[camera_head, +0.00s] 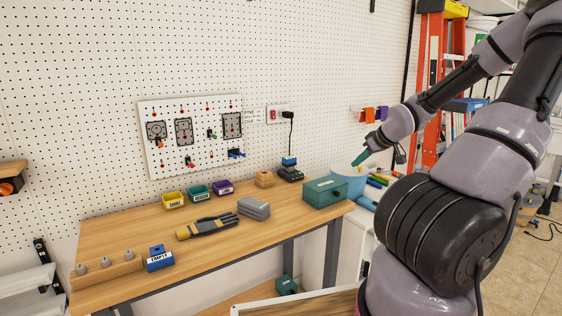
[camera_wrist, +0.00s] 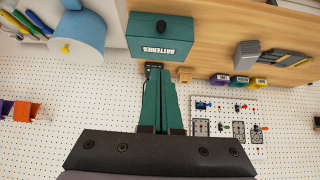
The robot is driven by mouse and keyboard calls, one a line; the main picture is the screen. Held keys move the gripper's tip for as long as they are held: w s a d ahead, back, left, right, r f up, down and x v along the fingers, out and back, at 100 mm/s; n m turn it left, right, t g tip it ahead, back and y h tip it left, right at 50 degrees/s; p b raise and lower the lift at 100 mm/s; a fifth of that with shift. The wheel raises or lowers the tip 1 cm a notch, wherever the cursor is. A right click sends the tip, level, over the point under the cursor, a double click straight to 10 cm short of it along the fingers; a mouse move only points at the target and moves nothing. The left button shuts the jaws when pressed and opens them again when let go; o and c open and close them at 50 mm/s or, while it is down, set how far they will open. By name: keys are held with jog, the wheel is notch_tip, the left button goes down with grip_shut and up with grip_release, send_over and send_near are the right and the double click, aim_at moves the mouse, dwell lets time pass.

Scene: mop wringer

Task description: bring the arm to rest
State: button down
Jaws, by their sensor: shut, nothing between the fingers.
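My arm reaches in from the right side of the head view, bent, with my gripper (camera_head: 361,157) held in the air near the table's right end. The gripper has teal fingers that are shut together with nothing between them; they also show in the wrist view (camera_wrist: 161,100). In the wrist view the box's front reads "BATTERIES". The gripper does not appear to touch anything.
The wooden workbench (camera_head: 130,284) holds small bins (camera_head: 200,191), a glove (camera_head: 210,225), a grey block (camera_head: 254,208) and a blue "EMPTY" block (camera_head: 159,258). The light blue bucket (camera_head: 347,180) stands beyond the bench's right end. An orange ladder (camera_head: 431,70) leans behind my arm.

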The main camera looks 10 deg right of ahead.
jog(key=s+a+r+m, duration=0.4)
jog(key=s+a+r, duration=0.6)
jog(key=s+r, duration=0.1)
jog(key=s+a+r+m, duration=0.4)
jog(key=s+a+r, duration=0.6)
jog(key=s+r, duration=0.2)
jog(key=shift+s+g+h, duration=0.4)
jog(key=shift+s, duration=0.8)
jog(key=shift+d, duration=0.1)
